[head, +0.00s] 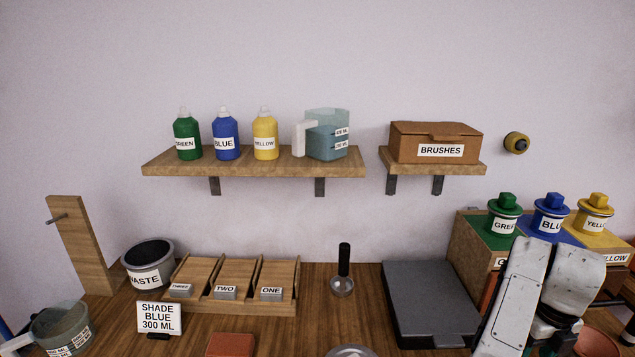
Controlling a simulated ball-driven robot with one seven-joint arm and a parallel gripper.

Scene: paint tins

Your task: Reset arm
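My arm shows at the lower right of the head view as white, scuffed links with dark joints. It stands in front of the colour bins and hides part of them. The end of the arm and my gripper are not visible, so I cannot see its fingers or anything in them.
Near the arm are a dark flat slab (428,300) and tins with green (504,208), blue (551,215) and yellow (594,218) lids. A ladle (343,283), a slotted wooden rack (245,308), a waste pot (148,279) and a jug (62,328) stand on the bench.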

